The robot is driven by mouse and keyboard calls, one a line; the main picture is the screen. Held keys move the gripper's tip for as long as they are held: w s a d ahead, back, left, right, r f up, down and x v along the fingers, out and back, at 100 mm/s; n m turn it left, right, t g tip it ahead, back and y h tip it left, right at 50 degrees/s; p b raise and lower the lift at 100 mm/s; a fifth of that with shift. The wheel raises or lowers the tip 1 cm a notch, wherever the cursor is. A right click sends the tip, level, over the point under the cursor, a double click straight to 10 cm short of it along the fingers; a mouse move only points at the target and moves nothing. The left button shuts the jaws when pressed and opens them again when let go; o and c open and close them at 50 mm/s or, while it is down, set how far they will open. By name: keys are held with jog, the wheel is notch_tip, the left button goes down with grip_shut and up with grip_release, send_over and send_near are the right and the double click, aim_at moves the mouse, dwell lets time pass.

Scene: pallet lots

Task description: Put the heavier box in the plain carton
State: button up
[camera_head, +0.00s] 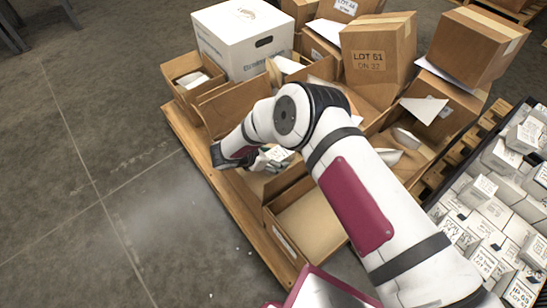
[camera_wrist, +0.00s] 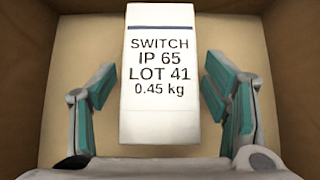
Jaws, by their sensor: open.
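In the wrist view a white box (camera_wrist: 160,20) printed "SWITCH IP 65 LOT 41 0.45 kg" lies inside a brown carton (camera_wrist: 40,40). My gripper (camera_wrist: 160,85) is open, with one finger on each side of the box and a gap on both sides. In the head view my gripper (camera_head: 262,160) is low over the cartons on the wooden pallet, and my arm hides part of them. A small white labelled box (camera_head: 281,153) shows beside the fingers. An open carton (camera_head: 312,222) in front looks empty inside. I cannot tell which carton is the plain one.
A white printed carton (camera_head: 243,38) and a closed brown carton marked "LOT 61" (camera_head: 378,50) stand behind, with another closed carton (camera_head: 475,45) at right. Several small white labelled boxes (camera_head: 494,212) fill the right side. The floor at left is clear.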

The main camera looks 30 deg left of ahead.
jog(key=shift+r, duration=0.25)
jog(key=p+v, duration=0.4)
jog(key=v, duration=0.8)
